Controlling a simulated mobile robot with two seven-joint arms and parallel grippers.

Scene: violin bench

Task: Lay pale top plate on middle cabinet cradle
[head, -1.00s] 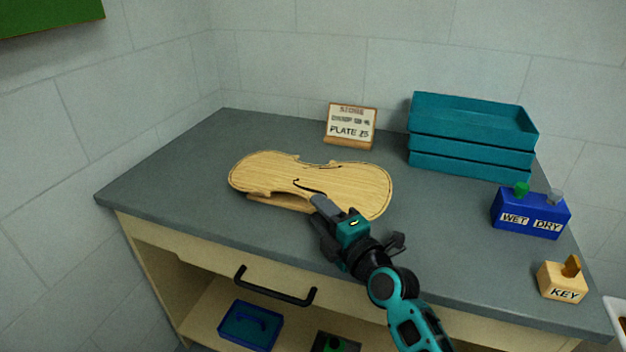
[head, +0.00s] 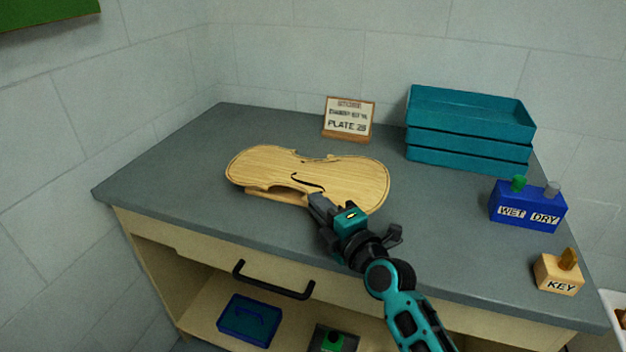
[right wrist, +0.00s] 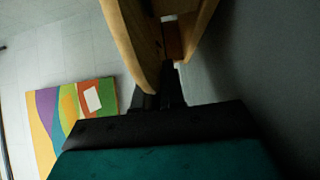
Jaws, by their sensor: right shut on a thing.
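The pale top plate (head: 345,178) is violin-shaped with dark f-holes. In the head view it lies roughly flat over the grey bench top, with a wooden piece (head: 275,196) showing under its near edge. My right gripper (head: 318,203) is shut on the plate's near edge at the waist. In the right wrist view the plate (right wrist: 135,50) rises from between the fingers (right wrist: 160,90). I cannot tell whether the plate rests on the wooden piece or is just above it. No cabinet cradle can be made out. My left gripper is out of view.
A sign (head: 348,119) stands behind the plate. Stacked teal trays (head: 468,135) are at the back right. A blue WET/DRY box (head: 527,207) and a KEY block (head: 558,273) stand at the right. Below are a drawer handle (head: 272,284) and a shelf with a blue tray (head: 249,320). The bench's left side is clear.

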